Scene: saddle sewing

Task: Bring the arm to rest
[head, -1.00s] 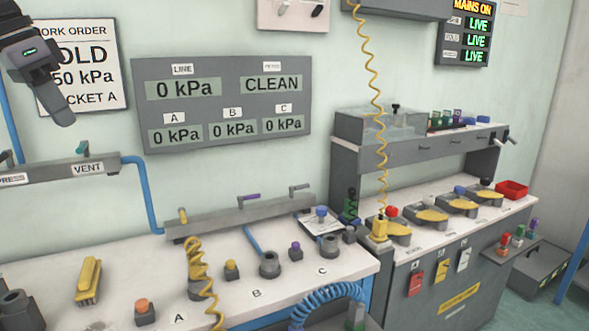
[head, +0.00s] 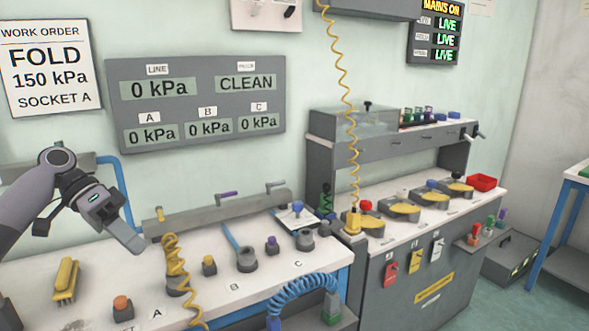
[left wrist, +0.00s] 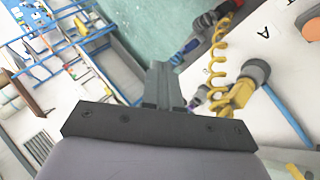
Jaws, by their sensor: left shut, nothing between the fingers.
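My left gripper (head: 128,235) comes in from the left in the head view. It hangs above the left part of the white bench, in front of the valve rail, with its fingers together and nothing between them. In the left wrist view the closed fingers (left wrist: 163,85) point away from the camera over the floor and bench edge. My right gripper is in neither view.
The white bench (head: 225,285) below holds a yellow brush (head: 65,280), an orange button (head: 121,307), sockets and a yellow coiled hose (head: 175,262). A valve rail (head: 215,212) runs behind. A grey station (head: 430,270) stands right.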

